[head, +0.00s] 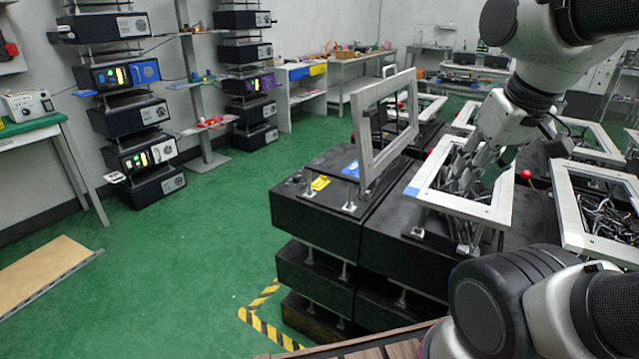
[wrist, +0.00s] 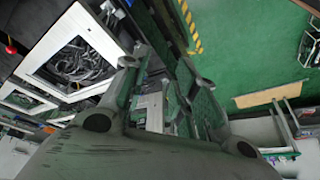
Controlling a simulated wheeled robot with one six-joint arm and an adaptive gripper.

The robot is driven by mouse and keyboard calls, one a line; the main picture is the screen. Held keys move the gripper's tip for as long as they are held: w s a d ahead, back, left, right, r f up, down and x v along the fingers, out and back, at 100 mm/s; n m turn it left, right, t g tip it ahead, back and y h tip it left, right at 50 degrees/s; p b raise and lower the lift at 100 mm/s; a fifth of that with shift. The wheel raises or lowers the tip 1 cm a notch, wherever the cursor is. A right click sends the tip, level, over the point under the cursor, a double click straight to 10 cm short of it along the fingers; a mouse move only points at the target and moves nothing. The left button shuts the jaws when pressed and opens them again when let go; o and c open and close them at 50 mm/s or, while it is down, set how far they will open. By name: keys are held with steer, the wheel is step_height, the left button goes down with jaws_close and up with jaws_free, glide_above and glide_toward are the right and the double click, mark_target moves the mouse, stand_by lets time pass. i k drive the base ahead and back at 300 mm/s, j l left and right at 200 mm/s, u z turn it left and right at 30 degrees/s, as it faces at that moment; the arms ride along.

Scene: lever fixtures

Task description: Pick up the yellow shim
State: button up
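A small yellow piece (head: 320,183), which looks like the yellow shim, lies on top of the front-left black box (head: 318,215), left of an upright grey frame (head: 362,140). I cannot make the shim out in the wrist view. My gripper (head: 468,168) is to the right of it, pointing down by a tilted white frame with tangled dark metal inside. In the wrist view my gripper's fingers (wrist: 160,62) are spread apart, with nothing seen held between them. Whether the fingers touch the white frame cannot be told.
The white frame (head: 425,192) stands on posts above the black boxes, with another white frame (head: 600,243) to its right. A blue piece (head: 351,168) lies near the shim. Red-tipped levers (head: 526,174) stick up nearby. Green floor (head: 190,240) is open at left.

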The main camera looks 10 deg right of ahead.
mark_target(322, 178)
steer(key=i+j+z, duration=0.25)
steer(key=i+j, duration=0.15)
steer(key=j, duration=0.25)
steer(key=i+j+z, duration=0.25)
steer(key=j, duration=0.45)
steer(key=i+j+z, duration=0.1)
steer(key=i+j, duration=0.15)
steer(key=i+j+z, duration=0.1)
steer(key=j, duration=0.4)
steer(key=i+j+z, duration=0.15)
steer(key=j, duration=0.25)
steer(key=i+j+z, duration=0.1)
steer(key=j, duration=0.3)
